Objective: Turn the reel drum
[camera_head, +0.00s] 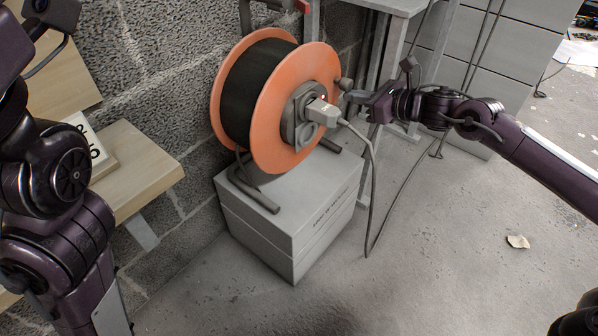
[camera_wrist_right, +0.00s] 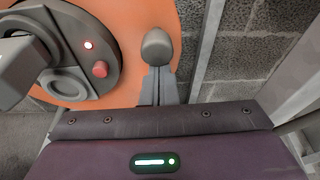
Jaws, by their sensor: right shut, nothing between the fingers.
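The reel drum (camera_head: 265,108) has orange flanges and dark conduit wound between them. It stands on a dark tube frame on a grey box. Its grey hub shows a lit red light and a red button (camera_wrist_right: 100,69) in the right wrist view. A grey rounded crank knob (camera_head: 344,84) sticks out near the flange's right edge; it also shows in the right wrist view (camera_wrist_right: 157,46). My right gripper (camera_head: 352,97) is shut and empty, its fingertips (camera_wrist_right: 158,88) right by the knob. I cannot tell whether they touch it. My left gripper is out of view.
A grey plug (camera_head: 322,112) sits in the hub, its cable (camera_head: 374,190) hanging to the floor. The grey box (camera_head: 290,215) stands against the block wall. A wooden shelf (camera_head: 135,165) is at left, a metal stand (camera_head: 385,45) behind my right gripper. The front floor is mostly clear.

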